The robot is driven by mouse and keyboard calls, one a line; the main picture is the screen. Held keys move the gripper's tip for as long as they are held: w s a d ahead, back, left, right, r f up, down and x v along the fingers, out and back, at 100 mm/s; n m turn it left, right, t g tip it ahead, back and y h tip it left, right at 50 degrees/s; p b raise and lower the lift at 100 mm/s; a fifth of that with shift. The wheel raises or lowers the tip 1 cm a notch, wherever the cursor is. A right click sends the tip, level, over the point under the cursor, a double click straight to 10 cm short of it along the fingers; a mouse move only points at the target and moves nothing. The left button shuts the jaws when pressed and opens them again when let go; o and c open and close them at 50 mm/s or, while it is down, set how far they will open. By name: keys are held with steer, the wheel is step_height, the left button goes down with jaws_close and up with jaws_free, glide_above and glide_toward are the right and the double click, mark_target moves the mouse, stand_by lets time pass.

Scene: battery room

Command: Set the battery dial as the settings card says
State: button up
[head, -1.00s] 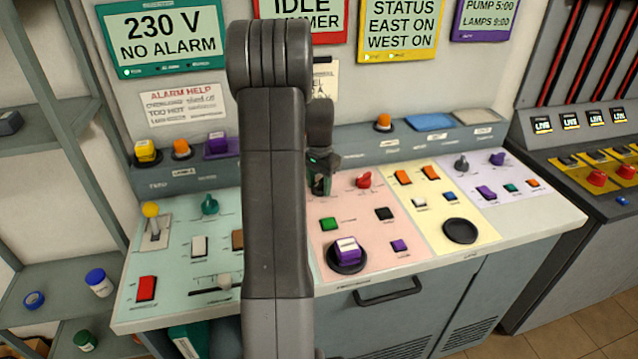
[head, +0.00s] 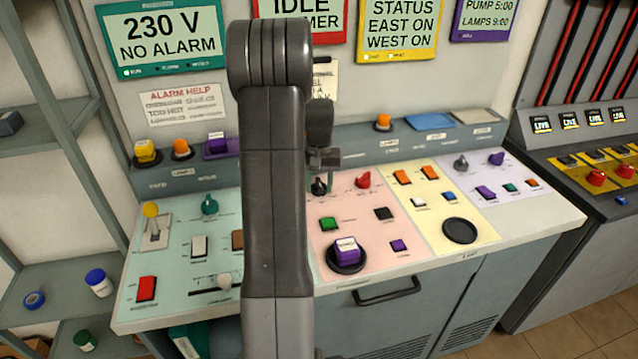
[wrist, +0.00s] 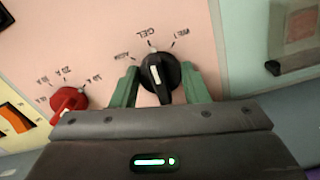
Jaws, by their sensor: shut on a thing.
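The black battery dial (wrist: 160,76) stands on the pink panel. In the wrist view my gripper (wrist: 160,86) has one green finger on each side of it and is shut on it. The dial's white pointer aims up, close to the GEL mark (wrist: 150,37), with AGM to its left and another label to its right. In the head view the dial (head: 319,187) shows just right of my arm, below my gripper (head: 323,170). The settings card (head: 324,82) on the wall is mostly hidden by my arm, and its text cannot be made out.
A red knob (head: 363,179) is close right of the dial. Green (head: 329,223) and black (head: 384,213) buttons and a large purple button (head: 347,249) lie nearer the front. The teal panel is left, the yellow panel right. The wall display (head: 297,18) reads IDLE.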

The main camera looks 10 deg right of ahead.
mark_target(319, 182)
steer(key=shift+n, duration=0.4)
steer(key=o, duration=1)
step_height(319, 182, up, 14)
steer(key=shift+f, duration=0.1)
step_height(319, 182, down, 14)
steer(key=shift+r, duration=0.1)
stand_by(0.7)
